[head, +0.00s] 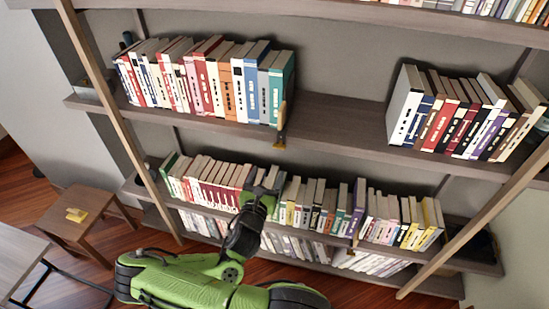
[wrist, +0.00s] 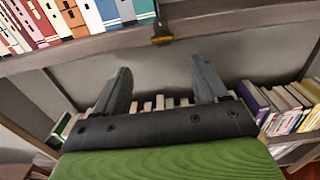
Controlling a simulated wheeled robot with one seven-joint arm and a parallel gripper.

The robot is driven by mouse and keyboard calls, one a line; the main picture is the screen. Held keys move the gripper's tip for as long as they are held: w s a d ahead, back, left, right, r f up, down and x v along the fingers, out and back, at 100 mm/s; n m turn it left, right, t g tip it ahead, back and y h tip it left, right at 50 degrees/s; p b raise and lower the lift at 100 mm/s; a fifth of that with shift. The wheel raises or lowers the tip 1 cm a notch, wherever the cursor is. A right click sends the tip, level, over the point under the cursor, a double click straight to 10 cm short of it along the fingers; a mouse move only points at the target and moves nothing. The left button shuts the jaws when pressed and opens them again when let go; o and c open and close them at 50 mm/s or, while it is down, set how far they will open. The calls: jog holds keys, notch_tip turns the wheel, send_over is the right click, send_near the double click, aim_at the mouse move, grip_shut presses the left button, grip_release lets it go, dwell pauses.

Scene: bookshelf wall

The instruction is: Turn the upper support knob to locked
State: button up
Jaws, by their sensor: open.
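The upper support (head: 282,114) is a thin tan upright at the right end of the upper book row. A small dark and yellow knob (head: 280,142) sits at its foot, on the shelf's front edge. In the wrist view the knob (wrist: 162,40) is at top centre, beyond my fingertips and between them sideways. Its lock setting is too small to read. My gripper (head: 271,181) is below the upper shelf, in front of the lower book row. In the wrist view my gripper (wrist: 162,75) is open and empty, with its fingers wide apart and not touching the knob.
Upper-row books (head: 205,82) stand left of the support; more books (head: 465,118) stand at right. The upper shelf (head: 335,122) is bare between them. Lower books (head: 310,205) are close behind my gripper. Slanted wooden posts (head: 115,115) flank the shelves. A stool (head: 88,208) stands left.

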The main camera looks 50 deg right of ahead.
aim_at(278, 148)
jog(key=x, duration=1)
jog(key=shift+s+d+r, duration=0.1)
jog(key=shift+d+r, duration=0.05)
jog(key=shift+d, duration=0.65)
jog(key=shift+b, duration=0.3)
jog(key=c, duration=1.1)
jog(key=shift+o, duration=0.2)
